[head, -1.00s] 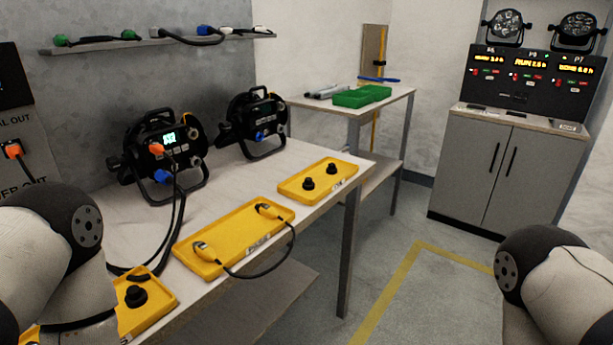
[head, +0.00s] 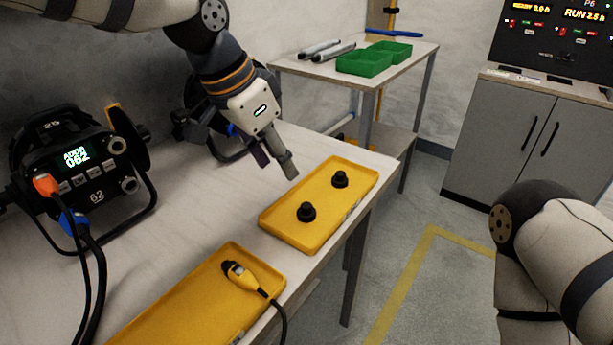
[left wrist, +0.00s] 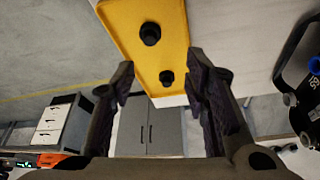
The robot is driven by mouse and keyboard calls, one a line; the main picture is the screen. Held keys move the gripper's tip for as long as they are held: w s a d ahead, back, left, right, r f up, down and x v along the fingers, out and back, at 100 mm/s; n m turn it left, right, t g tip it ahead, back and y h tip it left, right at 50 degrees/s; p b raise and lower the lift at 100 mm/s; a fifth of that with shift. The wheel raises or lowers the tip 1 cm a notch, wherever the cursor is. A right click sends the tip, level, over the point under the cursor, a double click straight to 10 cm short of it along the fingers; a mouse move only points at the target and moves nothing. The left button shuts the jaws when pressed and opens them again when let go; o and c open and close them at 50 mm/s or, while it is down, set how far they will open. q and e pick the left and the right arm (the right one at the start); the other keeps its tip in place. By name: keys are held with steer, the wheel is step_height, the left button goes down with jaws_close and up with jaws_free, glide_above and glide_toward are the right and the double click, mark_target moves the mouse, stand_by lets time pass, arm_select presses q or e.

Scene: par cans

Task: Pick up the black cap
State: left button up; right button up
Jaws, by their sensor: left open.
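Two black caps stand upright on a yellow tray (head: 318,232). The nearer black cap (head: 306,211) is left of the farther black cap (head: 340,179). My left gripper (head: 276,166) is open and empty, above the table, up and left of the caps in the head view. In the left wrist view a larger-looking black cap (left wrist: 150,33) lies beyond the fingertips, and a smaller-looking black cap (left wrist: 166,77) appears between the open fingers (left wrist: 160,82). Neither is held. My right arm shows at the right edge, but its gripper is out of view.
A second yellow tray (head: 190,310) with a yellow cable connector (head: 240,275) lies nearer. A black lamp (head: 80,165) with cables stands at left; another is partly behind my left arm. Green bins (head: 365,62) sit on a back table. A grey cabinet (head: 530,140) stands at right.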

arm_select(q)
glide_toward(306, 206)
steer(key=shift+w+a+f+b, duration=0.1)
steer(key=shift+w+f+b, duration=0.05)
steer(key=shift+f, duration=0.35)
steer(key=shift+w+f+b, duration=0.15)
steer(key=shift+f, duration=0.4)
steer(key=x, duration=0.7)
steer(key=shift+d+r, duration=0.15)
steer(key=shift+d, duration=0.25)
steer(key=c, duration=0.6)
arm_select(e)
steer(key=shift+s+f, duration=0.3)
steer(key=shift+s, duration=0.25)
steer(key=shift+s+f, duration=0.25)
steer(key=shift+s, duration=0.3)
